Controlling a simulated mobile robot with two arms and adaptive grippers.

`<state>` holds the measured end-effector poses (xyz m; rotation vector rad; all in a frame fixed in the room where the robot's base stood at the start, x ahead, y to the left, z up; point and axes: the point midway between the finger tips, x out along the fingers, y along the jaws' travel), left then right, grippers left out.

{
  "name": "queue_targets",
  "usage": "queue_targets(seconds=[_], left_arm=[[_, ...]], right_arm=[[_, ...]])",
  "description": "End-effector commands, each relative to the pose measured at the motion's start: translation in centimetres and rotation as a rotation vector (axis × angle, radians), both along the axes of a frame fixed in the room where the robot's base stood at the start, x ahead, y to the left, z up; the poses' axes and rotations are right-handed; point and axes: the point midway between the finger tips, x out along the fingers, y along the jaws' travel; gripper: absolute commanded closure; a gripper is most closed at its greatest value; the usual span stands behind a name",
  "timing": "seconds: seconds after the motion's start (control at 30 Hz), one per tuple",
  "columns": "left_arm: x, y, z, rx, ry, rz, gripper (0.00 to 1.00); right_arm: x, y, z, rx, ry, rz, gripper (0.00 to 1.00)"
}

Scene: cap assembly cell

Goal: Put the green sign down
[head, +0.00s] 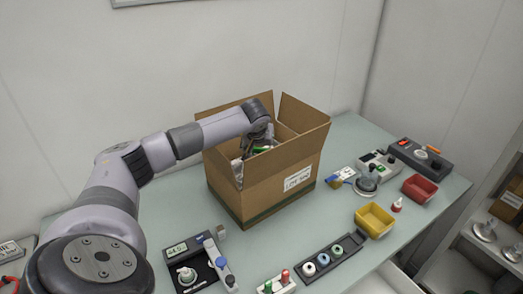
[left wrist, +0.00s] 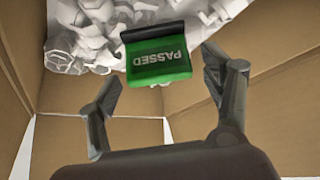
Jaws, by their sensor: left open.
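The green sign (left wrist: 158,60), marked "PASSED", shows upside down in the left wrist view, with a dark edge along its top. It is inside the cardboard box (head: 262,192), at the white crumpled packing material. In the head view only a small green part of it (head: 262,149) shows. My left gripper (left wrist: 160,95) is open, with its two fingers spread on either side below the sign in the wrist view. The sign appears clear of both fingers. In the head view the left gripper (head: 256,135) reaches down into the box and is partly hidden. My right gripper is not in view.
The box stands open on the table (head: 170,225) with its flaps up. A scale (head: 190,262) and a rack of rings (head: 325,260) are in front. A yellow bin (head: 374,221), a red bin (head: 420,188) and several devices stand to the right.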

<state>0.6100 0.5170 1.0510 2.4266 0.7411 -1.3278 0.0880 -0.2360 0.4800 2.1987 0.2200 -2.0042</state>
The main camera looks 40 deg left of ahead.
Motion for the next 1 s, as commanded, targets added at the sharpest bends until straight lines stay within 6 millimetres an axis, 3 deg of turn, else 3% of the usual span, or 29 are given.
queue_targets(seconds=[0.3, 0.5, 1.0], left_arm=[[-3.0, -2.0, 5.6, 0.001, -0.005, -0.001, 0.27], [-4.4, -3.0, 8.2, 0.000, -0.002, 0.000, 0.27], [-4.9, -3.3, 9.2, 0.000, 0.000, 0.001, 0.27]], right_arm=[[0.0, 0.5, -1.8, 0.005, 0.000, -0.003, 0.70], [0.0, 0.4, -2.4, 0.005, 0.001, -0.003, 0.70], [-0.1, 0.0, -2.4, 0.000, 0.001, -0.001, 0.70]])
